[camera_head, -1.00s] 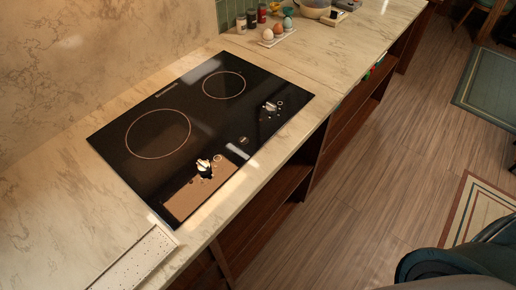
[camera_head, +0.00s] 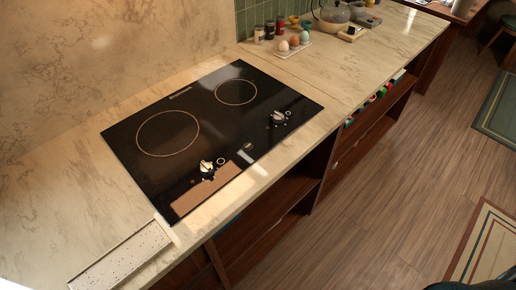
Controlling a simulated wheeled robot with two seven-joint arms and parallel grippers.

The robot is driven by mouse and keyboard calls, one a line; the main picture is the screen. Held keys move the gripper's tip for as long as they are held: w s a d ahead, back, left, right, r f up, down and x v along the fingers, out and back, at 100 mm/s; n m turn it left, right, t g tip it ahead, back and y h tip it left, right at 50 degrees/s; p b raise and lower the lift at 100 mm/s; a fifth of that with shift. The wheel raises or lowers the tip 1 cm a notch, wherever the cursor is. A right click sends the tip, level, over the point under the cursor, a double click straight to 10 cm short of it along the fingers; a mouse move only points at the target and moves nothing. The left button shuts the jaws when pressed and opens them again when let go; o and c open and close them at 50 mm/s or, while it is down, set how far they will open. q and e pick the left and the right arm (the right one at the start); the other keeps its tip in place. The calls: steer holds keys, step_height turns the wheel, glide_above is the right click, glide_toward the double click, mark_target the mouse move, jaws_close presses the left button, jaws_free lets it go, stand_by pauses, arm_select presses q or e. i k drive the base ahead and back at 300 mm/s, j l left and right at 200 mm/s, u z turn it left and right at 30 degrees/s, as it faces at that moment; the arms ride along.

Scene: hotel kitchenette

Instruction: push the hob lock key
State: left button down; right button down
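The black glass hob (camera_head: 213,128) is set in the pale marble counter, with two ring-marked cooking zones. Along its front edge are two knobs, a left knob (camera_head: 206,166) and a right knob (camera_head: 278,118), each with a small ring mark beside it. Between the knobs is a small round mark (camera_head: 248,146) on the glass; it is too small to tell whether this is the lock key. Neither of my grippers is in view.
A white speckled tray-like strip (camera_head: 120,258) lies at the counter's front left. An egg holder (camera_head: 290,48), spice jars (camera_head: 269,30) and a pot (camera_head: 334,14) stand at the back right. Open shelves (camera_head: 270,215) lie under the counter. The counter around the hob is clear.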

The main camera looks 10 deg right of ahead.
mark_target(247, 146)
steer(key=k+l, duration=0.15)
steer(key=l, duration=0.2)
steer(key=k+l, duration=0.35)
steer(key=l, duration=0.3)
steer(key=k+l, duration=0.2)
steer(key=l, duration=0.1)
